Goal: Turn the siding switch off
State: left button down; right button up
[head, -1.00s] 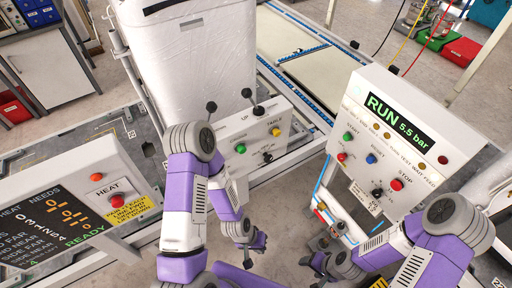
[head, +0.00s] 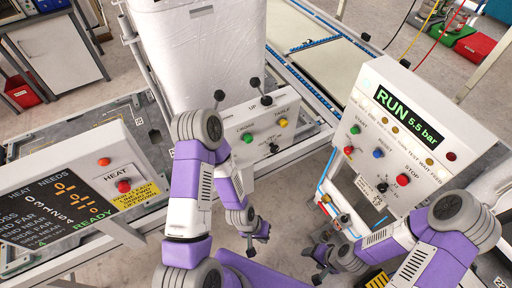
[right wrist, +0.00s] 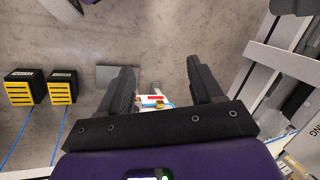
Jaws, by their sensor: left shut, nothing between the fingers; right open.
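I cannot tell for sure which control is the siding switch. A black switch knob (head: 382,187) sits low on the right-hand panel (head: 412,128), left of the red STOP button. Another black switch (head: 273,148) sits on the middle panel (head: 240,121), below its green and yellow buttons. In the right wrist view a pale surface (right wrist: 312,140) at the right edge carries letters ending in "ING". My left gripper (head: 260,234) is shut and empty, below the middle panel. My right gripper (head: 318,268) is open, low and left of the right-hand panel; its fingers (right wrist: 163,85) hold nothing.
A HEAT panel (head: 60,160) with a red button (head: 124,186) and a display stands at the left. A white wrapped block (head: 205,60) stands behind the middle panel. Black boxes with yellow stripes (right wrist: 60,88) sit on the floor. Pale rails (right wrist: 280,60) run along the right.

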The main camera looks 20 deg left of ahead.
aim_at(274, 149)
jog(key=z, duration=1.8)
jog(key=k, duration=0.9)
jog(key=u, duration=1.25)
jog(key=i, duration=0.45)
jog(key=z, duration=0.05)
